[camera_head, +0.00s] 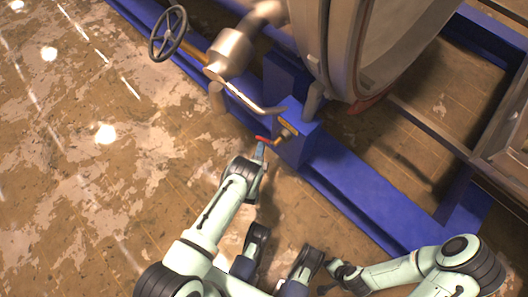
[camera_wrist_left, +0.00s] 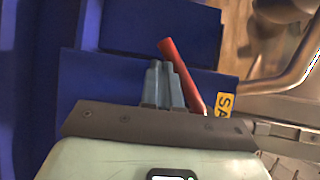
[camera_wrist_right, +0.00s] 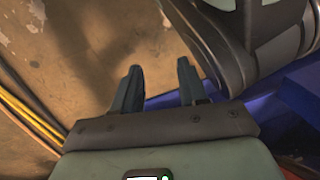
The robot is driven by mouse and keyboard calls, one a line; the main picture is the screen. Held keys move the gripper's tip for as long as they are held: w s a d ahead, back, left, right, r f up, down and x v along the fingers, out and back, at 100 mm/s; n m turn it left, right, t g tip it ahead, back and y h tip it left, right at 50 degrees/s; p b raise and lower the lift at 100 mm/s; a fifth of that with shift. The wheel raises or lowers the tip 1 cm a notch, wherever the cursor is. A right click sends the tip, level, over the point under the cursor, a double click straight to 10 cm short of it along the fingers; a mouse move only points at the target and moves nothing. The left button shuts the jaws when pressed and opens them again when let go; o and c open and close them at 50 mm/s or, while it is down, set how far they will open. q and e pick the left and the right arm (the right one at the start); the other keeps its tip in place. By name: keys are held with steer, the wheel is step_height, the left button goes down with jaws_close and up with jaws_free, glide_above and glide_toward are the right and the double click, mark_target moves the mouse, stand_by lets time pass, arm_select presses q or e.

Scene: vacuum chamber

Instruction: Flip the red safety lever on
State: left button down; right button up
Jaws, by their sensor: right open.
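The red safety lever (camera_head: 264,139) sticks out from a blue box on the machine's frame in the head view. In the left wrist view the red lever (camera_wrist_left: 181,72) slants just right of my left fingers, its lower end reaching down behind the gripper's edge. My left gripper (camera_head: 260,151) is at the lever; in its wrist view the fingers (camera_wrist_left: 162,84) are together with nothing seen between them. Whether they touch the lever I cannot tell. My right gripper (camera_wrist_right: 157,78) is open and empty, away from the lever, low in the head view.
A yellow label (camera_wrist_left: 223,104) sits beside the lever. A bent metal pipe (camera_head: 250,100) runs above the blue box (camera_head: 297,148). A handwheel (camera_head: 168,33) and the large round chamber (camera_head: 345,50) stand beyond. The floor to the left is clear.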

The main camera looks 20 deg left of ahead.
arm_select(q)
steer(key=shift+w+a+r+m+t, duration=0.35)
steer(key=shift+a+r+m+t, duration=0.3)
steer(key=shift+a+r, duration=0.2)
steer(key=shift+w+a+r+m+t+b, duration=0.15)
steer(key=shift+a+r+m+t, duration=0.15)
steer(key=shift+r+m, duration=0.25)
steer(key=shift+w+a+r+m+t+b, duration=0.1)
steer(key=shift+a+r+m+t+b, duration=0.15)
steer(key=shift+r+m, duration=0.25)
steer(key=shift+w+a+r+m+t+b, duration=0.1)
steer(key=shift+a+r+m+t, duration=0.1)
steer(key=shift+a+r+m, duration=0.3)
arm_select(e)
steer(key=shift+s+d+f+g, duration=0.1)
steer(key=shift+s+f+g, duration=0.1)
steer(key=shift+s+f, duration=0.25)
steer(key=shift+s+d+f+g, duration=0.1)
steer(key=shift+s+f+g, duration=0.1)
steer(key=shift+s, duration=0.35)
arm_select(q)
steer(key=shift+d+r, duration=0.15)
arm_select(e)
steer(key=shift+f, duration=0.1)
